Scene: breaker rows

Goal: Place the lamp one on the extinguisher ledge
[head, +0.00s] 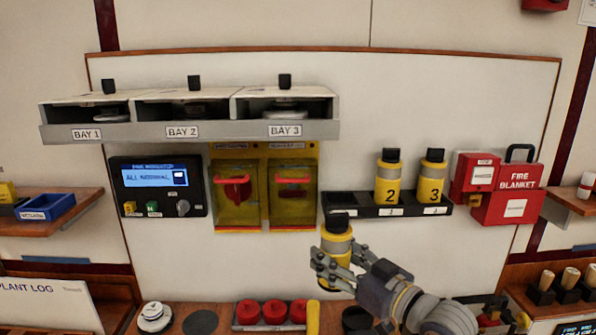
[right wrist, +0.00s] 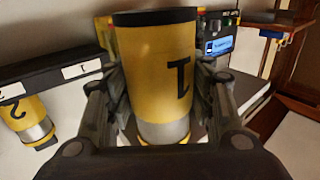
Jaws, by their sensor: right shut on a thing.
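Lamp one (head: 338,240), yellow with a black cap and a silver band, is in my right gripper (head: 335,270), in front of the wall panel and left of centre below the lamp rack. In the right wrist view the lamp (right wrist: 155,70) shows its number 1 upside down between the two fingers. The gripper is shut on its body, and the lamp stands roughly upright in the head view. No ledge with a readable extinguisher label shows, so I cannot tell which one it is. My left gripper is not in view.
Lamps 2 (head: 388,180) and 3 (head: 431,180) stand in a black rack (head: 362,212) with free room at its left end. A fire blanket box (head: 515,190) hangs right of it. A wooden shelf (head: 577,205) is at far right.

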